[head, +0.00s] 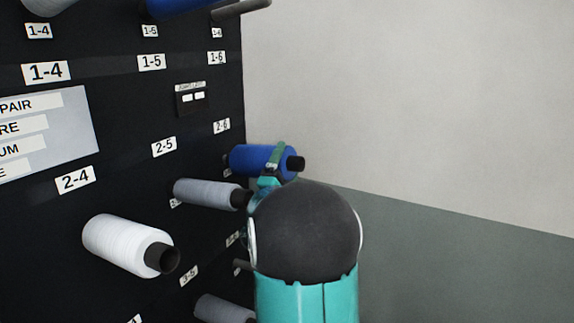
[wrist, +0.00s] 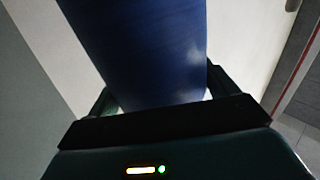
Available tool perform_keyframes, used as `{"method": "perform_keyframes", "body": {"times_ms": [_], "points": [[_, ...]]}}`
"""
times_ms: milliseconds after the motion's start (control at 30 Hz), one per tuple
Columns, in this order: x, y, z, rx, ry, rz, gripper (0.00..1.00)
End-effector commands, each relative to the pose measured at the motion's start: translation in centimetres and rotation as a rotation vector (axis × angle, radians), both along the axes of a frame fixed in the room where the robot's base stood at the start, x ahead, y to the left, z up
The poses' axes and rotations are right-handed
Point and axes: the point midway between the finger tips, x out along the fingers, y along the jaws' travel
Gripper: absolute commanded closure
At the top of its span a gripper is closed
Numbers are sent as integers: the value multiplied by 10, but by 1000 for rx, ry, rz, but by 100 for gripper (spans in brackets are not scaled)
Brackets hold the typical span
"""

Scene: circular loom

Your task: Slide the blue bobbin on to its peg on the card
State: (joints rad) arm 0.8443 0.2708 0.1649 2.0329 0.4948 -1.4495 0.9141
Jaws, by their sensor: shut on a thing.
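The blue bobbin (head: 248,160) lies sideways at the right edge of the black card (head: 120,115), below the label 2-6 (head: 222,126). Its dark core end (head: 295,163) points right, away from the card. My gripper (head: 274,162) is shut on the blue bobbin near that outer end. In the wrist view the blue bobbin (wrist: 145,45) fills the space between the fingers. The bobbin's inner end is close to the card. The peg at this place is hidden, and I cannot tell whether the bobbin is around it.
A grey bobbin (head: 205,192) sits left of my gripper, below label 2-5 (head: 164,146). A white bobbin (head: 125,245) is further left, and another grey one (head: 222,309) is lower. A bare peg (head: 240,10) sticks out at the top. Right of the card is free.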

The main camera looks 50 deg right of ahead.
Motion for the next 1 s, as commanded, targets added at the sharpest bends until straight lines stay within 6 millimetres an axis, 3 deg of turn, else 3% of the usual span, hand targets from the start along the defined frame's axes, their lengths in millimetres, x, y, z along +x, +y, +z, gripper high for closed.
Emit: {"method": "perform_keyframes", "body": {"times_ms": [233,267,300,667,1000], "points": [[6,1,1,-4,-3,1,69],[5,1,1,-4,-3,0,9],[5,1,1,-4,-3,0,1],[4,7,-6,3,2,1,0],[-9,61,-42,1,3,4,0]]}}
